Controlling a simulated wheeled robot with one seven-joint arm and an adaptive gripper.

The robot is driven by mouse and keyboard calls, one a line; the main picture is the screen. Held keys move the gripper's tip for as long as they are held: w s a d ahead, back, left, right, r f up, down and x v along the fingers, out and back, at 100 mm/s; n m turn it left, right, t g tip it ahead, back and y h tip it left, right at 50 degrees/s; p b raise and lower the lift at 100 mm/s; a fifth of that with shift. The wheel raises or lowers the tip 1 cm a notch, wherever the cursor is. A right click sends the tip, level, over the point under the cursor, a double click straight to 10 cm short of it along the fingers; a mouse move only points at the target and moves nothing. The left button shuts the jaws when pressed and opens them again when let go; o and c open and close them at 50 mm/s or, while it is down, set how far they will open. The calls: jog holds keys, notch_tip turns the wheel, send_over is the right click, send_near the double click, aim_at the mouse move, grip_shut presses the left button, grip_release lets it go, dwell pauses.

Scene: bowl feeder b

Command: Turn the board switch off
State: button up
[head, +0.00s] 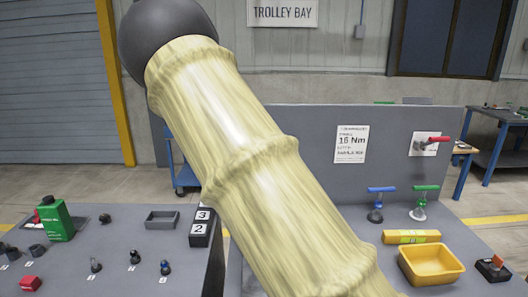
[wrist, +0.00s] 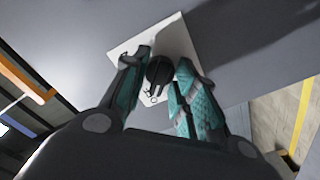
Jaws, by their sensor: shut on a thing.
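In the wrist view, a dark round knob (wrist: 159,71) sits on a white plate (wrist: 128,48) fixed to a grey surface. My gripper (wrist: 160,77) has its teal fingers on both sides of the knob and is shut on it. Small light marks show on the knob's near end. My gripper is not visible there; my pale arm hides the middle of the board. I cannot tell whether both views show the same plate.
A green container (head: 56,221), a grey tray (head: 161,220) and small parts are on the left table.

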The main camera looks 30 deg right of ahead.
jog(key=shift+s+f, duration=0.1)
jog(key=shift+f, duration=0.25)
jog(key=o, duration=0.7)
jog(key=shift+d+r, duration=0.1)
jog(key=shift+d, duration=0.05)
jog(key=shift+r, duration=0.1)
jog(key=shift+v, duration=3.75)
